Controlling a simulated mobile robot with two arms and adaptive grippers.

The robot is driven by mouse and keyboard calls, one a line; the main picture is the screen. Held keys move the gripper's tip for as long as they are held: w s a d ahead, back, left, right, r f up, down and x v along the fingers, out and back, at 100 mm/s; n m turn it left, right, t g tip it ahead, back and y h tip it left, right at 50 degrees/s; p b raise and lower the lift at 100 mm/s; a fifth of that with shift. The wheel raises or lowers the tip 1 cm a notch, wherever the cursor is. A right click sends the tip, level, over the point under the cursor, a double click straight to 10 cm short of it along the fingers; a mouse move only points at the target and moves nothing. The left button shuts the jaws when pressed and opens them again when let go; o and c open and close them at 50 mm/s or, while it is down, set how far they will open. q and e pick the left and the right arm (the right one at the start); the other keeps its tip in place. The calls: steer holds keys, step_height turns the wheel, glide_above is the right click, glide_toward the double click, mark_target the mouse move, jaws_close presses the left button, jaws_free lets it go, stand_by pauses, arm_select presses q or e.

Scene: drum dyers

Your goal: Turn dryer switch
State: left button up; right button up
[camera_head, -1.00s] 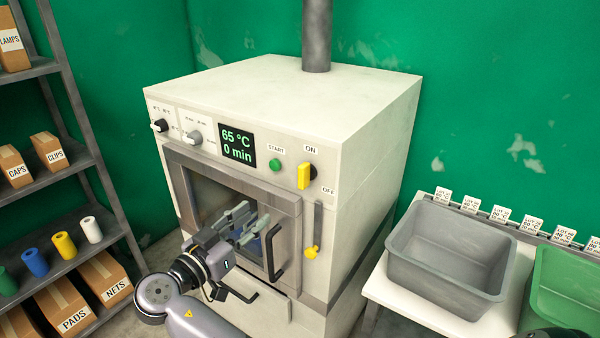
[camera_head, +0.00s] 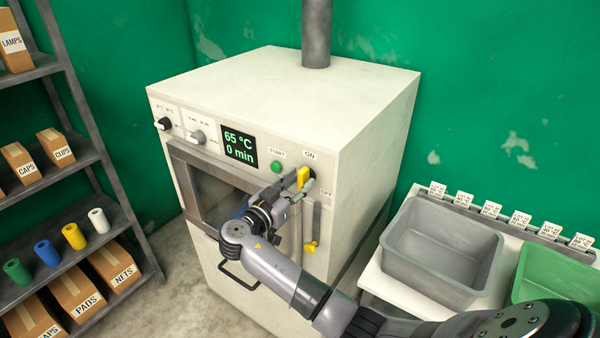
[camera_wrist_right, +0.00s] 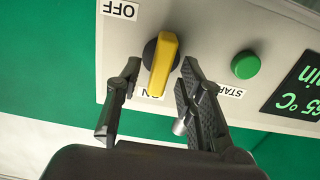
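The dryer (camera_head: 340,130) is a white machine with a display (camera_head: 239,146) reading 65 °C and 0 min. Its yellow switch (camera_head: 303,177) stands upright toward the ON label, with OFF to its lower right. My right gripper (camera_head: 296,190) is at the switch. In the right wrist view the yellow switch (camera_wrist_right: 162,65) lies between the two open fingers (camera_wrist_right: 153,85), with a visible gap on each side. The green START button (camera_wrist_right: 245,64) is beside one finger. My left gripper is not in view.
A yellow-tipped lever (camera_head: 310,246) hangs below the switch. A grey tub (camera_head: 440,280) and a green tub (camera_head: 560,268) stand on a table at the right. A shelf (camera_head: 75,210) with boxes and coloured rolls stands at the left.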

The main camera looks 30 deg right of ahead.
steer(key=shift+w+d, duration=0.2)
steer(key=shift+d, duration=0.35)
steer(key=shift+c, duration=0.6)
jaws_close()
